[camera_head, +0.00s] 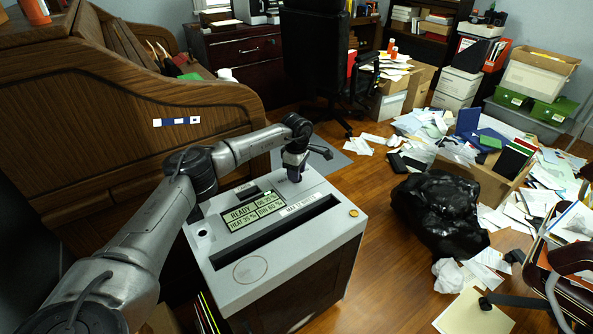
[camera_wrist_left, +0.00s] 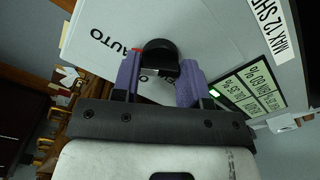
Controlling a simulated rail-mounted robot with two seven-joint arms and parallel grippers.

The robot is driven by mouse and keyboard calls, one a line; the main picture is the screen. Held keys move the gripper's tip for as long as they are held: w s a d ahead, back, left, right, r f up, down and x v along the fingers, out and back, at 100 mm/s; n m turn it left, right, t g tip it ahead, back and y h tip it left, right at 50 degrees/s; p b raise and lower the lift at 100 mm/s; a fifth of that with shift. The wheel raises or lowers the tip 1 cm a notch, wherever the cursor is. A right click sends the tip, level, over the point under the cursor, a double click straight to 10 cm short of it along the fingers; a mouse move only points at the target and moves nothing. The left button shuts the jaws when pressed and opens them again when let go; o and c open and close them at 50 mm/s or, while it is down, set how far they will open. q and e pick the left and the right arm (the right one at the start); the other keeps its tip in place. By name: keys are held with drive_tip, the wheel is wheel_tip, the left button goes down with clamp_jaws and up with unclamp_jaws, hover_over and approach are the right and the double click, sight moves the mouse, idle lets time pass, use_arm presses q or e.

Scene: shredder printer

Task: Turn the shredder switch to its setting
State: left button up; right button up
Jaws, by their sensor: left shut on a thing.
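The shredder (camera_head: 290,255) is a light grey cabinet with a dark front. Its top holds a green display (camera_head: 254,210), which reads READY with several percentages, and a long dark paper slot (camera_head: 275,235). My left gripper (camera_head: 294,174) is at the far end of the top. In the left wrist view, its purple fingers (camera_wrist_left: 159,82) are shut on the black round switch knob (camera_wrist_left: 159,52), one on each side. The word AUTO (camera_wrist_left: 108,42) and a small red mark show beside the knob. The knob's exact pointing direction is hard to tell. My right gripper is out of view.
A wooden roll-top desk (camera_head: 110,100) stands close on the left. A black rubbish bag (camera_head: 440,212) lies on the floor to the right, with scattered papers and boxes beyond it. An office chair (camera_head: 315,50) stands behind the shredder.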

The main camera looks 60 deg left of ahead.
use_arm(q)
drive_tip(key=n+p, duration=0.2)
drive_tip(key=p, duration=0.1)
drive_tip(key=n+p, duration=0.2)
drive_tip(key=p, duration=0.2)
drive_tip(key=n+p, duration=0.3)
drive_tip(key=shift+r+p, duration=0.3)
drive_tip(key=shift+p, duration=0.05)
drive_tip(key=n+p, duration=0.2)
drive_tip(key=shift+f+n, duration=0.15)
drive_tip(key=shift+n, duration=0.25)
drive_tip(key=shift+n+p, duration=0.5)
drive_tip(key=shift+n, duration=0.3)
drive_tip(key=shift+f, duration=0.1)
drive_tip(key=o, duration=0.9)
drive_tip(key=shift+r+p, duration=2.8)
drive_tip(key=shift+r, duration=4.1)
